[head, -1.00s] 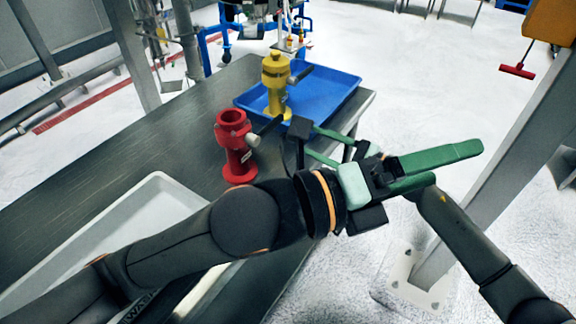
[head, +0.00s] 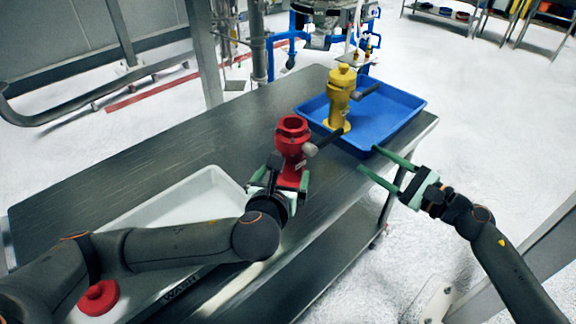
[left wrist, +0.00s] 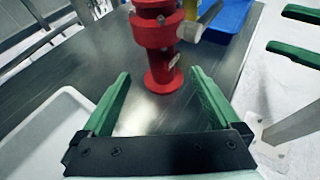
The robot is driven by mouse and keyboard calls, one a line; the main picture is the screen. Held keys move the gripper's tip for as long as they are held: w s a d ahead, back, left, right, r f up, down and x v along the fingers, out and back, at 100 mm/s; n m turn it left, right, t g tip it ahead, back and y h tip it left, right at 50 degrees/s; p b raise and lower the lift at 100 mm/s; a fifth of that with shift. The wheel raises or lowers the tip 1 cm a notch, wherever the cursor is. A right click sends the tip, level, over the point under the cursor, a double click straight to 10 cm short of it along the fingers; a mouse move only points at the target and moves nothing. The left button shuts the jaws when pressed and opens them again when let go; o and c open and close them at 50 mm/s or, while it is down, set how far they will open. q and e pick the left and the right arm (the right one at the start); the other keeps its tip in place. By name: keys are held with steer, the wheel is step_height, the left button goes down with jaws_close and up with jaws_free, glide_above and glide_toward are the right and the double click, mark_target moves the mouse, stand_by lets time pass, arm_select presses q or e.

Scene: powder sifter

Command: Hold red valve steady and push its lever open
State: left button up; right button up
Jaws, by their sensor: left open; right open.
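The red valve (head: 293,140) stands upright on the dark metal table, with its lever (head: 326,139) sticking out to the right. My left gripper (head: 278,180) is open at the valve's near side and hides part of its lower body. In the left wrist view the red valve (left wrist: 160,52) stands ahead of the two open green fingers, roughly centred, with clear table between it and the finger base. My right gripper (head: 372,160) is open and empty, to the right of the valve, its green fingers pointing left near the blue tray's front corner.
A yellow valve (head: 341,92) stands at the left side of the blue tray (head: 400,108), behind the red valve. A white tray (head: 190,190) lies on the table at the left, with a red round part (head: 98,297) partly behind my left arm. The table's back left is clear.

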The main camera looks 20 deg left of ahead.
mark_target(291, 161)
arm_select(q)
steer(key=x, duration=1.1)
steer(key=shift+w+f, duration=0.1)
steer(key=shift+w, duration=0.15)
steer(key=shift+c, duration=0.4)
jaws_close()
